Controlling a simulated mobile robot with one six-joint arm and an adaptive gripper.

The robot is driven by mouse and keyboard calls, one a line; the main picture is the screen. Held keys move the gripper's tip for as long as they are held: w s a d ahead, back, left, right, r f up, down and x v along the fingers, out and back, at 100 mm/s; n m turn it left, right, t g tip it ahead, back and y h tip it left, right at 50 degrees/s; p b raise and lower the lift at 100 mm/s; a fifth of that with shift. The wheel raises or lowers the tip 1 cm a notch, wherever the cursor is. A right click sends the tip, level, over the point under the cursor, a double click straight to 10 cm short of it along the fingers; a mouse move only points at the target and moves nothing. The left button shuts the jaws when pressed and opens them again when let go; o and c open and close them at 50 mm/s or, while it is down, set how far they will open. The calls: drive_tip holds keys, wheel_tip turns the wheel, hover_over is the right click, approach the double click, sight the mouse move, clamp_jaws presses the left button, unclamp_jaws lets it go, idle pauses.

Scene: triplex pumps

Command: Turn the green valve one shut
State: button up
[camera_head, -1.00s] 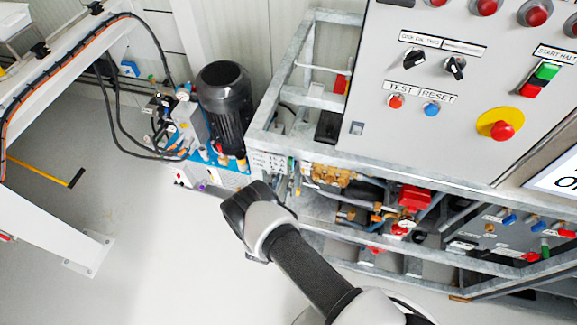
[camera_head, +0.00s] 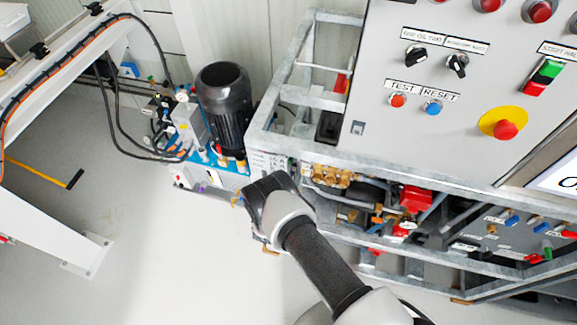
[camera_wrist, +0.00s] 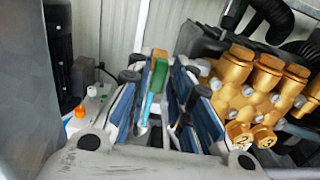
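A green valve handle (camera_wrist: 158,76) shows upright in the wrist view, in the gap between my gripper's two fingers. My gripper (camera_wrist: 160,92) is open, with a blue-padded finger on either side of the handle. I cannot tell whether either finger touches it. In the head view my gripper (camera_head: 262,190) is at the left front corner of the grey metal frame. Its dark body hides the fingers there, and I cannot make out the green valve in that view.
Brass pump fittings (camera_wrist: 262,85) stand close to the right of my fingers. The metal frame (camera_head: 262,140) and control panel (camera_head: 440,110) are to the right of my arm. A black motor (camera_head: 224,105) stands behind.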

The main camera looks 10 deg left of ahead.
clamp_jaws()
drive_tip(key=shift+m, duration=0.4)
drive_tip(key=m+b, duration=0.2)
drive_tip(key=m, duration=0.1)
drive_tip(key=shift+f, duration=0.1)
drive_tip(key=m+b, duration=0.2)
drive_tip(key=m, duration=0.3)
drive_tip(key=shift+d, duration=0.15)
drive_tip(key=m+b, duration=0.1)
drive_tip(key=m, duration=0.3)
drive_tip(key=shift+f+m, duration=0.1)
drive_tip(key=shift+m, duration=0.2)
drive_tip(key=shift+m+b, duration=0.95)
drive_tip(key=shift+m, duration=1.35)
drive_tip(key=shift+o, duration=2.1)
unclamp_jaws()
